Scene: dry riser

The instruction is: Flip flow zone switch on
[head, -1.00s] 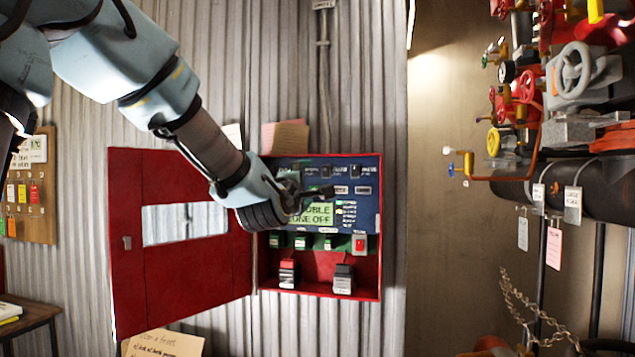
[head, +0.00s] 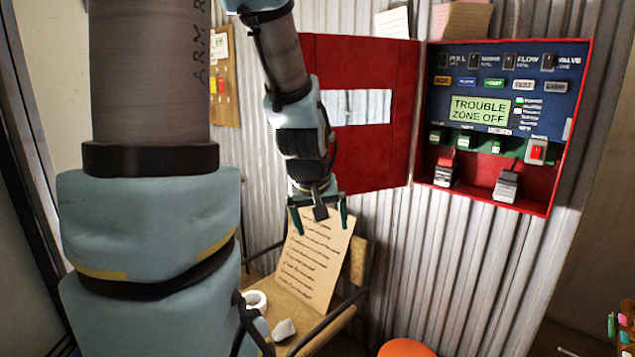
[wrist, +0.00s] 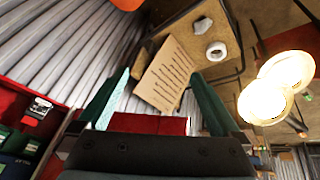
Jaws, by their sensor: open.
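The red alarm box (head: 562,190) hangs open on the corrugated wall at the right in the head view. Its blue panel (head: 575,90) has a top row of small dark switches; the flow zone switch (head: 509,60) is beside the FLOW label. Its lever position is too small to tell. The display (head: 479,110) reads TROUBLE ZONE OFF. My gripper (head: 321,226) is open and empty, pointing down, left of and below the box, in front of the open red door's lower edge. In the wrist view my gripper (wrist: 162,76) spreads around nothing; the box's lower corner (wrist: 65,125) shows at left.
The red door (head: 365,150) stands open to the left of the box. An orange object (head: 406,348) is at the bottom.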

